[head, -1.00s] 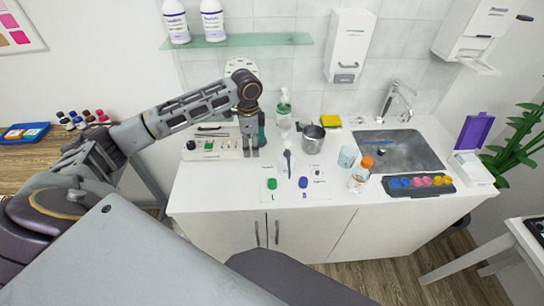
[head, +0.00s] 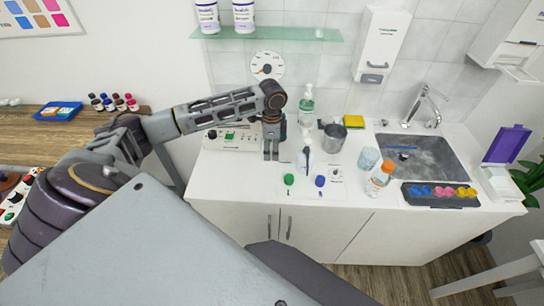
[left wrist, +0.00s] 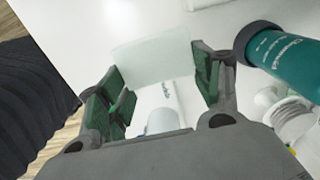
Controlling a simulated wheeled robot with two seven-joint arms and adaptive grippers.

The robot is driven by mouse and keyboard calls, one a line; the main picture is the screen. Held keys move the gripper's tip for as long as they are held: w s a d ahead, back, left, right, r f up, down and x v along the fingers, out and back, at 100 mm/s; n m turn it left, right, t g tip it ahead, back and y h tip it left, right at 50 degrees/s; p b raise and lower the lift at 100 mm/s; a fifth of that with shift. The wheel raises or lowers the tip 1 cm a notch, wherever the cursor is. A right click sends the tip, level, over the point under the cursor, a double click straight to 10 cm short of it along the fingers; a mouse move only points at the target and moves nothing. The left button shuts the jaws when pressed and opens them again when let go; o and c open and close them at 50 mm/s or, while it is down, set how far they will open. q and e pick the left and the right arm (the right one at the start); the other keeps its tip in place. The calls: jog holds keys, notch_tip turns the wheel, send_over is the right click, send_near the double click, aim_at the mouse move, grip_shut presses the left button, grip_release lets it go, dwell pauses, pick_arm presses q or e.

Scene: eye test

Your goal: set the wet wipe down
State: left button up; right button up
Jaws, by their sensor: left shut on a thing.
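The wet wipe is a thin, pale greenish-white sheet (left wrist: 150,57) in the left wrist view. It spans the gap between the fingers of my left gripper (left wrist: 160,82), which is shut on it. In the head view my left gripper (head: 271,157) points down over the left part of the white counter (head: 235,180). The wipe cannot be made out in the head view. I cannot tell whether the wipe touches the counter. My right gripper is not in view.
A teal bottle (left wrist: 285,62) stands close to the right finger. A white tube (left wrist: 166,110) shows between the fingers. Green (head: 289,179) and blue (head: 320,181) items lie near the front. A steel cup (head: 334,138), orange-capped bottle (head: 380,180) and sink (head: 425,160) are right.

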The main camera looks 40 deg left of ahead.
aim_at(272, 163)
pick_arm(q)
jog(key=shift+f, duration=2.5)
jog(key=shift+s+f, duration=0.1)
jog(key=shift+f, duration=0.1)
jog(key=o, duration=0.5)
jog(key=shift+f, duration=0.1)
jog(key=shift+o, duration=0.9)
jog(key=shift+r, duration=0.2)
notch_tip(272, 163, up, 12)
jog(key=shift+r, duration=0.15)
jog(key=shift+o, duration=0.4)
